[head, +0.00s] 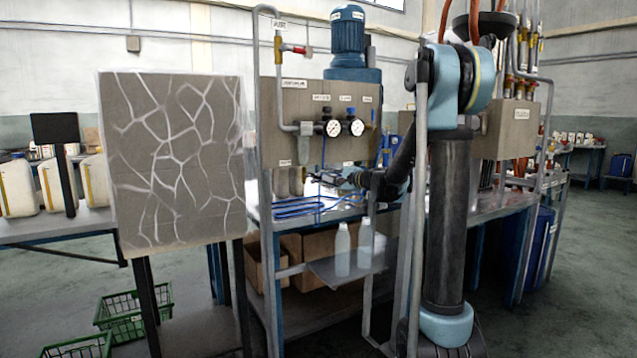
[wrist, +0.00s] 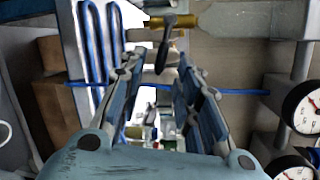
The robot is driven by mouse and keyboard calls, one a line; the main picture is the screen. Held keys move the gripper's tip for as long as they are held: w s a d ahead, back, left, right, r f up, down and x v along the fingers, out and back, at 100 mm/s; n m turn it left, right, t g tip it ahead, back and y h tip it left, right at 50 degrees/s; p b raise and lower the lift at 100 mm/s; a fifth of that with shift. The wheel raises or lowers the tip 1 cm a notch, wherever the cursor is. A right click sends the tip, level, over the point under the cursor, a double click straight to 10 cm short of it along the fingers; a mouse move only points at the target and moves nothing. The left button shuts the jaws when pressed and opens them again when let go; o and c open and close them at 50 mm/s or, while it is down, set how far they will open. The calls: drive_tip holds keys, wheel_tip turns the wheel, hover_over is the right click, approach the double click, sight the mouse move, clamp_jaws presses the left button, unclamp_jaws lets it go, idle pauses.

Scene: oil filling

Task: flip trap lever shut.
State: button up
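A dark trap lever (wrist: 165,46) shows at the top middle of the wrist view. It is slanted and hangs from a brass fitting (wrist: 184,21). My gripper (wrist: 157,72) is open, and its two fingers stand apart on either side of a clear gap. The lever's lower end appears just beyond or between the fingertips. I cannot tell whether a finger touches it. In the head view my gripper (head: 335,178) is small, in front of the panel below the gauges, and the lever is too small to make out.
Pressure gauges (head: 333,128) are on the panel above my gripper, and one shows close at the right of the wrist view (wrist: 304,107). Blue tubing (head: 300,207) lies on the bench below. Two white bottles (head: 343,250) stand on a lower shelf. A metal upright (head: 265,200) stands left.

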sight(319, 178)
drive_tip(key=shift+x, duration=2.95)
clamp_jaws()
